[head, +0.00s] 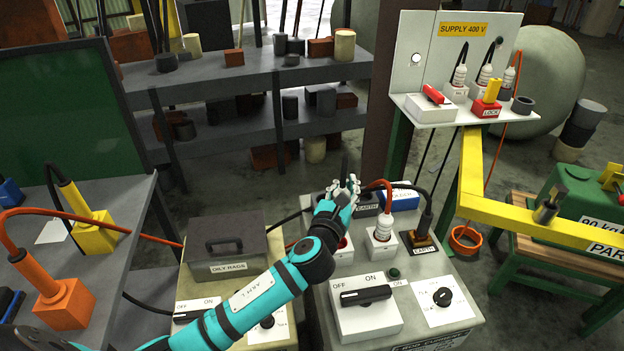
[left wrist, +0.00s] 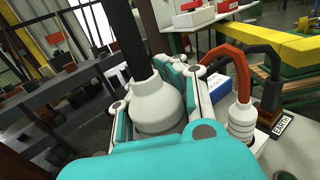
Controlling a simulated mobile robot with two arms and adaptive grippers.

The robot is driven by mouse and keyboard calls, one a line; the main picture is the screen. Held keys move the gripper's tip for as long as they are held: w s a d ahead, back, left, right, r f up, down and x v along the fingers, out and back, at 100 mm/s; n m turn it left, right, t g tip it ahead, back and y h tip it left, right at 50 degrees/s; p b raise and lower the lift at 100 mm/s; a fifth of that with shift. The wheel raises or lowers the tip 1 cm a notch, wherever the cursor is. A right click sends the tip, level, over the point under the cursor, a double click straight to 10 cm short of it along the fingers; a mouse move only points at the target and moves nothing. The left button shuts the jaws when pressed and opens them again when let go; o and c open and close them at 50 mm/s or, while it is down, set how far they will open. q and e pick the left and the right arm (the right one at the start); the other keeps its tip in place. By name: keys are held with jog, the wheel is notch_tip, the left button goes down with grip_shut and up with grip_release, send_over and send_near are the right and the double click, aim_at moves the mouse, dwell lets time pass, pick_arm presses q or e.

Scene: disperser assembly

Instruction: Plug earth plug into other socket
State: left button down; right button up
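My left gripper (head: 343,190) reaches in over the back of the right-hand box (head: 350,339). In the left wrist view its fingers close around a white plug (left wrist: 155,103) with a thick black cable (left wrist: 125,38) rising from it. The plug's lower end is hidden. A white socket with red inside (head: 342,250) lies just below the hand. A dark plug with a black cable (head: 425,220) stands in the front socket labelled EARTH (head: 425,251). Another EARTH label (head: 368,207) is at the back, beside the hand. My right gripper is not in view.
A white plug with a red cable (head: 380,222) stands beside the hand, with a blue block (head: 404,201) behind. A rotary switch (head: 366,295) is in front. The OILY RAGS box (head: 224,248) is at left, a yellow barrier (head: 540,229) at right.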

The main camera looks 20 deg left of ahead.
pick_arm(q)
jog(key=shift+w, duration=0.1)
dwell(0.3)
jog(key=shift+f+b, duration=1.8)
jog(key=shift+f, duration=1.1)
jog(key=shift+p, duration=0.75)
jog(key=shift+d+f+b, duration=0.1)
jog(key=shift+f+b, duration=1.45)
jog(key=shift+f, duration=0.55)
jog(key=c, duration=1.3)
grip_release()
notch_tip(320, 180, up, 10)
jog(key=shift+r, duration=0.1)
